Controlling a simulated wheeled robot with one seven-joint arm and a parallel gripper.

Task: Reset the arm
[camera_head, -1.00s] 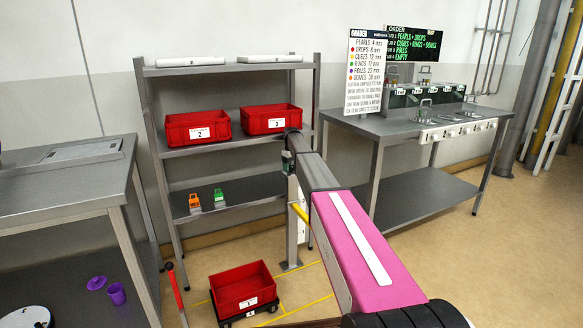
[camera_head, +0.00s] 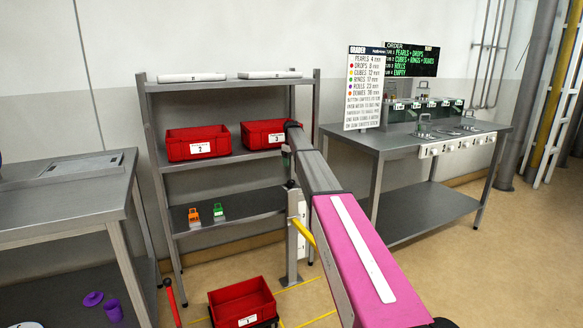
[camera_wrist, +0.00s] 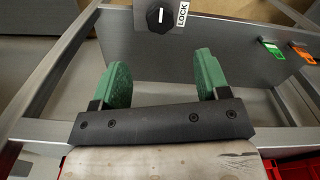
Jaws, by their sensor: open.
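My pink arm link (camera_head: 360,255) reaches from the bottom right of the head view toward the right side of the steel shelf rack. My gripper (camera_wrist: 160,68) shows two green finger pads standing well apart in the wrist view. The space between them is empty. In the head view the gripper is small and mostly hidden by my wrist, close to the rack's right post. In the wrist view a black knob (camera_wrist: 163,15) with a LOCK label lies beyond the fingertips, apart from them.
Red bins 2 (camera_head: 198,143) and 3 (camera_head: 264,134) stand on the rack. Orange (camera_head: 193,215) and green (camera_head: 218,211) padlock-shaped items sit on its lower shelf. Red bin 1 (camera_head: 242,302) is low in front. Steel tables stand left (camera_head: 60,205) and right (camera_head: 400,150). A grey post (camera_head: 292,240) stands near my arm.

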